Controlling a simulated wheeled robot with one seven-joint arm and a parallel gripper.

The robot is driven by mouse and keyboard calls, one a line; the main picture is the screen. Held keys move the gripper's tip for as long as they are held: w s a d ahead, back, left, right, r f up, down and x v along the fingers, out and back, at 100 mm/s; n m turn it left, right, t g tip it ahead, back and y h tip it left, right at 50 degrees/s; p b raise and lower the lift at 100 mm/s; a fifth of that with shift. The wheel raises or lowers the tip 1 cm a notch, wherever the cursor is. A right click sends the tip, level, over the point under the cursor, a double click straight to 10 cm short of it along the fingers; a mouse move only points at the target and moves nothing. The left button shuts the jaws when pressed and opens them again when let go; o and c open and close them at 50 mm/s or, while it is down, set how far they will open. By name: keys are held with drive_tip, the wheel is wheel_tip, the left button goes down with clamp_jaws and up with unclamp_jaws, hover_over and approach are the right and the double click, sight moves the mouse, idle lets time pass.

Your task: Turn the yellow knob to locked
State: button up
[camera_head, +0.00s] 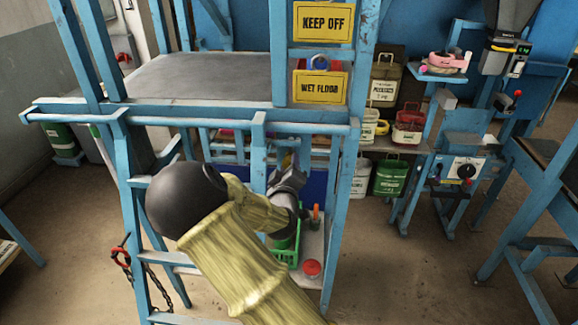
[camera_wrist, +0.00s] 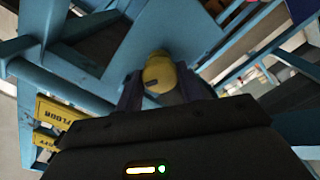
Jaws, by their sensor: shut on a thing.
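The yellow knob (camera_wrist: 158,72) shows in the wrist view, rounded, with a small dark mark on its side. It sits in front of a blue metal frame member (camera_wrist: 175,30). My gripper (camera_wrist: 165,92) has a dark finger on each side of the knob and is shut on it. The lower part of the knob is hidden by my gripper's body. In the head view my gripper (camera_head: 287,178) reaches in under the blue platform rail, and the knob is mostly hidden there. I cannot read any locked or unlocked marking.
A blue rail (camera_head: 190,115) crosses above my gripper. Yellow signs reading KEEP OFF (camera_head: 322,22) and WET FLOOR (camera_head: 320,87) hang on the frame. A green crate (camera_head: 292,262) and a red-lidded jar (camera_head: 312,268) stand below. A chain (camera_head: 160,285) hangs at left.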

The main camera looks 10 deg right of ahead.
drive_tip(key=n+p, duration=0.1)
drive_tip(key=n, duration=0.4)
drive_tip(key=shift+a+n, duration=0.1)
drive_tip(key=shift+n, duration=0.3)
drive_tip(key=o, duration=1)
drive_tip(key=shift+s, duration=0.1)
